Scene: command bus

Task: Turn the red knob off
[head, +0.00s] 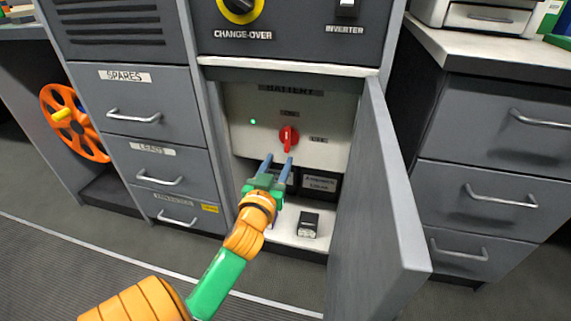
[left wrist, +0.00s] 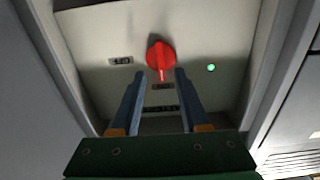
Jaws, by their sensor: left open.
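The red knob (head: 288,136) sits on the pale battery panel (head: 240,105) inside the open cabinet bay. Its bar looks upright in the head view; the small labels above it and to its right are hard to read. In the left wrist view, which is upside down, the knob (left wrist: 160,57) shows between the fingertips, with a pale mark toward the label beyond it. My left gripper (head: 279,162) is open and empty, its fingertips just below and in front of the knob. I see no clear contact. My right gripper is out of view.
A grey door (head: 375,190) stands open on the right of the bay. A green light (head: 252,122) glows left of the knob. Dark boxes (head: 320,184) and a small black item (head: 308,224) sit in the bay below. Closed drawers flank it.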

